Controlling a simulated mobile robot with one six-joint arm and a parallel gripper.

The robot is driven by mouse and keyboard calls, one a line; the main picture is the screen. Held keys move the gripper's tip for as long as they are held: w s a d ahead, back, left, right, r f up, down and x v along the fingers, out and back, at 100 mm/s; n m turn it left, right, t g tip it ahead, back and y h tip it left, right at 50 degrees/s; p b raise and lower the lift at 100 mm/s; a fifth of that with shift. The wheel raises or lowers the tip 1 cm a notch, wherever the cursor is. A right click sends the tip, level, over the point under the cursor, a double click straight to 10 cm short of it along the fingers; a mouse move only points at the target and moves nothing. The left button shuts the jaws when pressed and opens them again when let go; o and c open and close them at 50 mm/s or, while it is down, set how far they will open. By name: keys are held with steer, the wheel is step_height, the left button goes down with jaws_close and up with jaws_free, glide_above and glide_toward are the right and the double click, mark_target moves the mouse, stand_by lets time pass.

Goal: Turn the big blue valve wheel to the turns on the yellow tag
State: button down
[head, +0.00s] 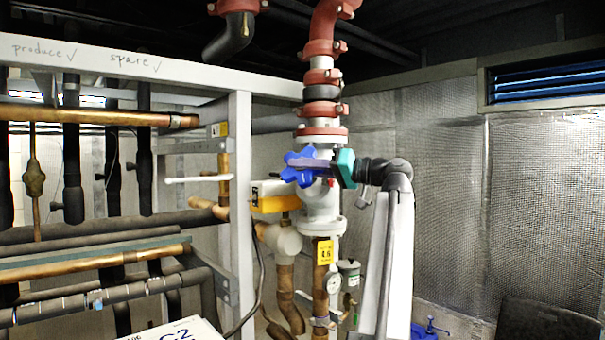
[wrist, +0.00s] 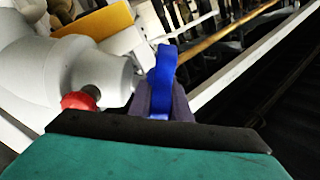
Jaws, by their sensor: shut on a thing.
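The big blue valve wheel (head: 301,168) is on the front of the white valve body (head: 320,202) in the middle of the head view. My gripper (head: 318,163) reaches in from the right and is shut on the wheel's rim. In the wrist view a blue piece of the wheel (wrist: 162,80) stands between my dark fingers (wrist: 160,100); the rest of the wheel is hidden there. The yellow tag (head: 324,252) hangs below the valve on the copper pipe; its print is too small to read surely.
A pressure gauge (head: 333,284) is lower down. A white frame post (head: 241,210) and copper pipes (head: 100,116) stand left. A red knob (wrist: 79,100) is near my fingers. Open room lies right, before the wall.

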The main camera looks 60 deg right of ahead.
steer(key=shift+n+g+y+b, duration=0.5)
steer(key=shift+n+g+y, duration=0.15)
steer(key=shift+g, duration=0.45)
steer(key=shift+f+g+y, duration=0.1)
steer(key=shift+g+y, duration=0.15)
steer(key=shift+g, duration=0.15)
steer(key=c, duration=1.9)
jaws_free()
steer(key=shift+s, duration=0.1)
